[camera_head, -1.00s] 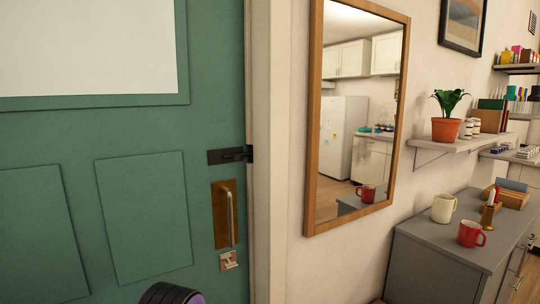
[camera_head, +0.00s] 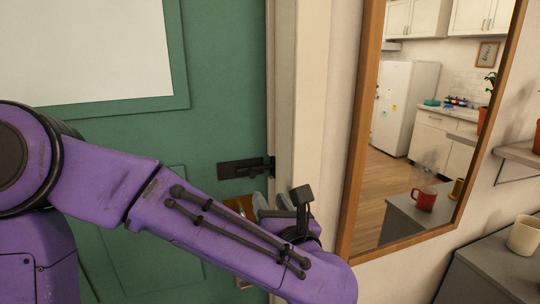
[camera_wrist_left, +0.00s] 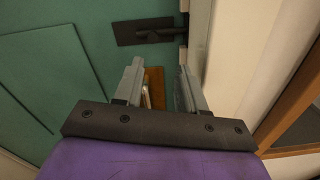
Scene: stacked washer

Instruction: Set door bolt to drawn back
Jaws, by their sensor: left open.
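The door bolt (camera_head: 246,168) is a dark plate with a rod on the green door (camera_head: 224,80), at the door's right edge by the frame. It also shows in the left wrist view (camera_wrist_left: 150,31), beyond the fingertips. Its rod reaches right to the frame. My left gripper (camera_wrist_left: 157,68) is open and empty, below the bolt in that view and apart from it. In the head view, my purple left arm crosses the door, and the left gripper (camera_head: 268,198) is partly hidden by its own wrist. My right gripper is not in view.
A brass plate with a pull handle (camera_wrist_left: 152,88) sits below the bolt, seen between my left fingers. The pale door frame (camera_head: 309,100) and a wood-framed mirror (camera_head: 360,130) stand to the right. A grey cabinet (camera_head: 475,270) with a cream mug (camera_head: 524,235) is at the lower right.

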